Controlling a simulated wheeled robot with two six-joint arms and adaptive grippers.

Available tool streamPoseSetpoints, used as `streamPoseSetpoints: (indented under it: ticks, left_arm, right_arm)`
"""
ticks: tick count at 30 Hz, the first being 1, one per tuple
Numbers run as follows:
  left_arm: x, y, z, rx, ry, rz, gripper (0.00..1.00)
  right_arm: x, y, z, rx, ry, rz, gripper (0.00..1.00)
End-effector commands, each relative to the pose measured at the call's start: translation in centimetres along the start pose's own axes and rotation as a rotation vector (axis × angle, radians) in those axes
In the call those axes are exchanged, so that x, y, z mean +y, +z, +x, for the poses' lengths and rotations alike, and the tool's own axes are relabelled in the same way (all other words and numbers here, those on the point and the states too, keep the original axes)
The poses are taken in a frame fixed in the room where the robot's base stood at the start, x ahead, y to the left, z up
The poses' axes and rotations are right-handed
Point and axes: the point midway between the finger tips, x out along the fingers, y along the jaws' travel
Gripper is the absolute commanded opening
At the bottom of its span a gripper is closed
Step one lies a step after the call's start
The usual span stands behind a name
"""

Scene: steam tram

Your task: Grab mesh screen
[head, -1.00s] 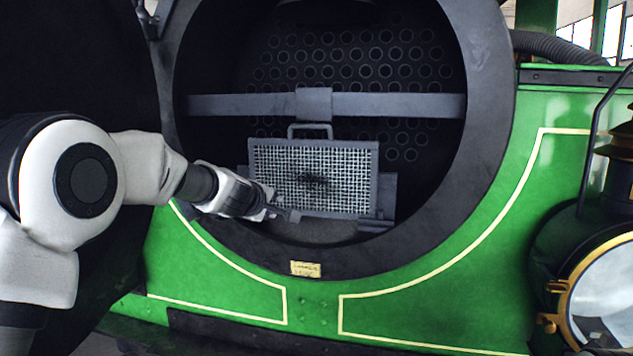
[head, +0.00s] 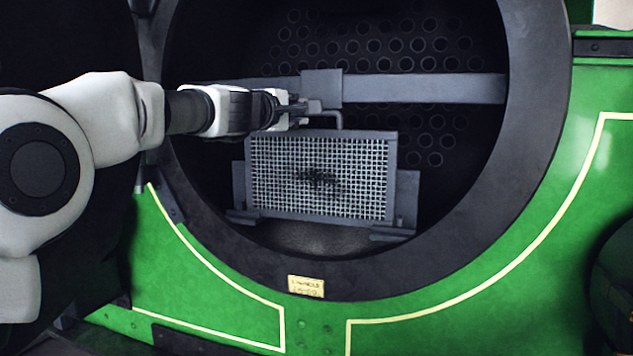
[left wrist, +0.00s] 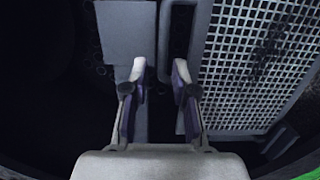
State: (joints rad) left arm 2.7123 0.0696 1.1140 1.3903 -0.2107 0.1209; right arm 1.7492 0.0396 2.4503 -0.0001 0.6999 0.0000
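The mesh screen (head: 275,178) is a framed grey wire grid with a dark sooty patch in its middle. It stands slightly tilted in the round smokebox opening, with a loop handle (head: 338,118) on its top edge. My left gripper (head: 314,106) is just above the screen's top edge, at the left of the handle. In the left wrist view the gripper (left wrist: 160,72) is open, its two fingers apart with nothing clearly between them. The handle (left wrist: 164,40) is just ahead of the fingertips, and the mesh (left wrist: 245,70) is at the right. My right gripper is not in view.
A grey crossbar (head: 430,88) with a central block (head: 321,88) spans the opening just above the handle. Brackets (head: 392,233) are at the screen's lower corners. The dark round rim (head: 535,120) surrounds the opening. A tube plate with several holes is behind.

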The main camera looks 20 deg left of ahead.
Motion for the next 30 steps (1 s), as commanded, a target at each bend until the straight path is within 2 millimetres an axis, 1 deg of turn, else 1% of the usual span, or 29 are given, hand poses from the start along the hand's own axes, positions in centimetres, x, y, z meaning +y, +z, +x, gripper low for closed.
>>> streamPoseSetpoints:
  ticks: [1, 5, 9, 12, 14, 19, 20, 21, 22, 30]
  left_arm:
    - [0.5, 0.1, 0.8, 0.000, -0.002, 0.000, 0.27]
    - [0.6, 0.0, 2.6, 0.000, -0.003, 0.000, 0.27]
    - [0.7, -0.1, 5.2, -0.001, -0.005, 0.000, 0.27]
    - [0.5, -0.1, 6.6, 0.000, -0.003, 0.001, 0.27]
    - [0.3, -0.1, 6.9, 0.000, -0.002, 0.001, 0.27]
    - [0.0, -0.1, 6.9, 0.000, -0.001, 0.001, 0.27]
    - [0.0, -0.1, 6.9, 0.000, -0.001, 0.001, 0.23]
    - [-0.1, -0.1, 6.9, 0.000, -0.002, 0.001, 0.09]
    - [-0.1, -0.1, 6.9, 0.000, -0.002, 0.001, 0.00]
    - [0.3, -0.1, 6.8, 0.000, 0.004, 0.002, 0.00]
  right_arm:
    - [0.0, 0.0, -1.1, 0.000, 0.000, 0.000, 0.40]
    - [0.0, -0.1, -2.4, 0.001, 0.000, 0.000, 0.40]
    - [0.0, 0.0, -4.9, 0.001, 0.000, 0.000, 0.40]
    - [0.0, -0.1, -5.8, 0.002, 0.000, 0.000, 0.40]
    - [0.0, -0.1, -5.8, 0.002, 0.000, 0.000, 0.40]
    - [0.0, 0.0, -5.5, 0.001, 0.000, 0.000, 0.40]
    - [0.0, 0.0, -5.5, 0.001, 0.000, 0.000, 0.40]
    - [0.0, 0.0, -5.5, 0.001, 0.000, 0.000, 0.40]
    - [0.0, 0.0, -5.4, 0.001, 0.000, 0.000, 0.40]
    - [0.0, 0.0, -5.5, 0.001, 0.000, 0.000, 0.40]
